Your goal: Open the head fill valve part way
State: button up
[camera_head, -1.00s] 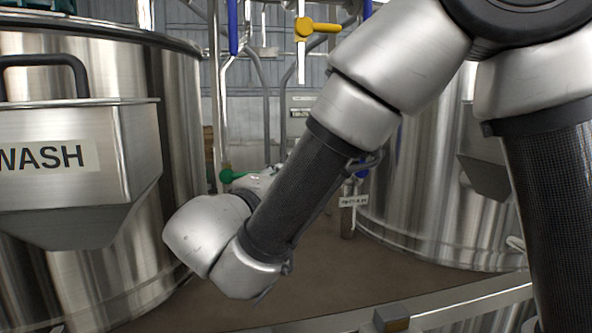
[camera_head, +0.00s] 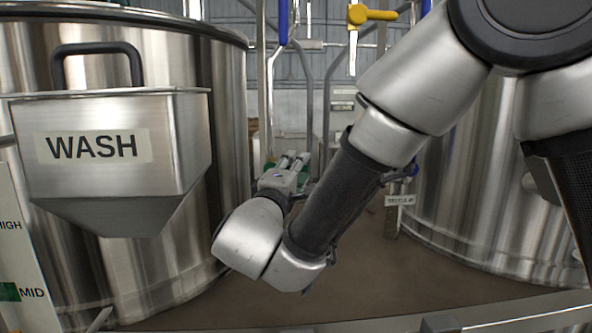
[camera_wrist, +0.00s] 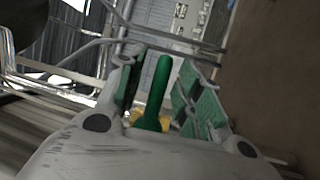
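In the wrist view a green lever handle (camera_wrist: 157,92) stands between the two green-padded fingers of my gripper (camera_wrist: 160,88). The fingers are apart, with a visible gap on each side of the handle, most clearly on the right. A yellow part (camera_wrist: 150,117) shows at the base of the handle. In the head view my gripper (camera_head: 293,160) points away, beside the big tank on the left, and mostly hides the handle. A yellow-handled valve (camera_head: 372,14) is on a pipe at the top. I cannot read a label naming the head fill valve.
A steel tank (camera_head: 228,120) on the left carries a hopper marked WASH (camera_head: 185,140) and a level board (camera_head: 12,255) marked MID. Another tank (camera_head: 470,180) stands on the right. A small tag (camera_head: 400,200) hangs near the pipes. Brown floor (camera_head: 370,275) lies open between the tanks.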

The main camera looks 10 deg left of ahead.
grip_shut()
dwell(0.3)
jog(key=shift+r+n+t+y, duration=0.25)
jog(key=shift+r+n+t, duration=0.1)
jog(key=shift+n, duration=0.6)
jog(key=shift+r+n+t+y, duration=0.25)
jog(key=shift+r+n+t, duration=0.1)
jog(key=shift+n, duration=0.6)
jog(key=shift+s+a+r+n+t+y, duration=0.15)
jog(key=shift+r+n+y, duration=0.1)
jog(key=shift+n, duration=0.3)
jog(key=shift+w+r+n+t+y, duration=0.1)
jog(key=shift+n+y, duration=0.1)
jog(key=shift+n, duration=0.4)
jog(key=shift+s+a+r+n+t+y, duration=0.15)
jog(key=shift+r+n+y, duration=0.1)
jog(key=shift+n, duration=0.3)
jog(key=shift+w, duration=0.1)
grip_release()
